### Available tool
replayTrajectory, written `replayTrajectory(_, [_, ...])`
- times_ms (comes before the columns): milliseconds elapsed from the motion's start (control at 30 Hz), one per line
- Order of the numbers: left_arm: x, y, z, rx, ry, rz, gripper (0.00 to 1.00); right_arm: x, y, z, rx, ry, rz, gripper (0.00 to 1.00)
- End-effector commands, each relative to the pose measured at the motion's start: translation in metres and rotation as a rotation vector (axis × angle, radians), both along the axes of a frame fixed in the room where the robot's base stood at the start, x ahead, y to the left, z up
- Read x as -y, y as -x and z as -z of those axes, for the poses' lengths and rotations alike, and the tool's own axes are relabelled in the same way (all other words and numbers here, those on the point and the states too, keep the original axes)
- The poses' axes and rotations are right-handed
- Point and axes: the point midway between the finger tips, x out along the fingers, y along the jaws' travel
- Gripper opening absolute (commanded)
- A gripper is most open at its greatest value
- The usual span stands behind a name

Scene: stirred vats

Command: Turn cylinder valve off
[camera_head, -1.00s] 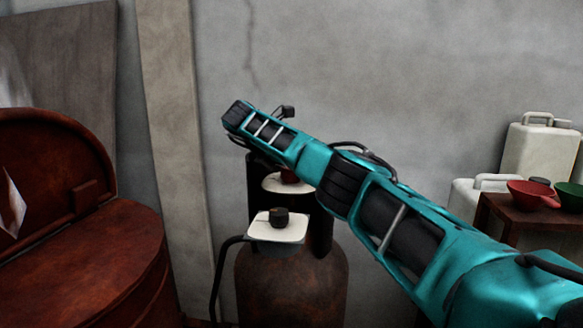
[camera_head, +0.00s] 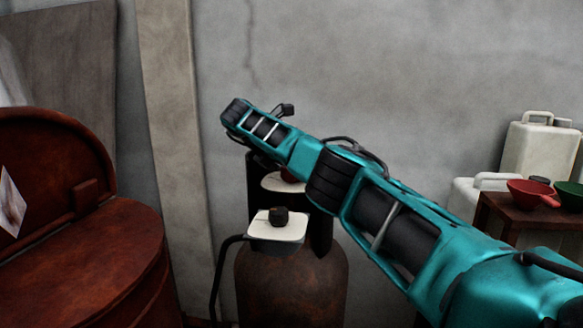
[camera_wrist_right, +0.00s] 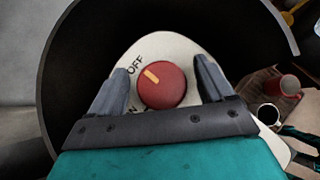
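The red valve knob (camera_wrist_right: 161,86) sits on a white plate (camera_wrist_right: 150,47) in the right wrist view. Its orange pointer mark slants up and left, toward the word OFF. A second label at the lower left is partly hidden by my finger. My right gripper (camera_wrist_right: 163,82) is open, with one finger on each side of the knob and visible gaps between. In the head view, the rusty gas cylinder (camera_head: 290,285) stands below my right arm, which mostly hides the red knob (camera_head: 291,175) and covers the right gripper. My left gripper is not in view.
A white plate with a black knob (camera_head: 278,216) is in front of the cylinder's collar, with a black hose at its left. A rusty vat (camera_head: 90,260) stands at left. At right, a brown table (camera_head: 500,207) holds red and green bowls, near white canisters (camera_head: 541,148).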

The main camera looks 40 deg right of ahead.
Motion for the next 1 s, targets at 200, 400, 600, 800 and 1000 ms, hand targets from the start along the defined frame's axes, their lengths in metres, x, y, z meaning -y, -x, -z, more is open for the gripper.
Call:
replayTrajectory(200, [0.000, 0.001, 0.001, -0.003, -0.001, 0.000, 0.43, -0.001, 0.000, 0.000, -0.002, -0.001, 0.001, 0.81])
replayTrajectory(400, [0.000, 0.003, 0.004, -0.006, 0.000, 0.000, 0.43, -0.015, -0.002, -0.014, 0.000, 0.000, -0.001, 0.81])
replayTrajectory(600, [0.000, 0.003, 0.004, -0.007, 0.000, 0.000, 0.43, -0.047, -0.005, -0.047, 0.002, 0.000, -0.004, 0.81])
replayTrajectory(800, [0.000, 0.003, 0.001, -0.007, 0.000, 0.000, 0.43, -0.077, -0.007, -0.078, 0.001, 0.001, -0.001, 0.81])
replayTrajectory(1000, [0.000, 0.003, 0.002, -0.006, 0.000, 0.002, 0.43, -0.089, -0.008, -0.088, 0.000, -0.001, 0.000, 0.81])
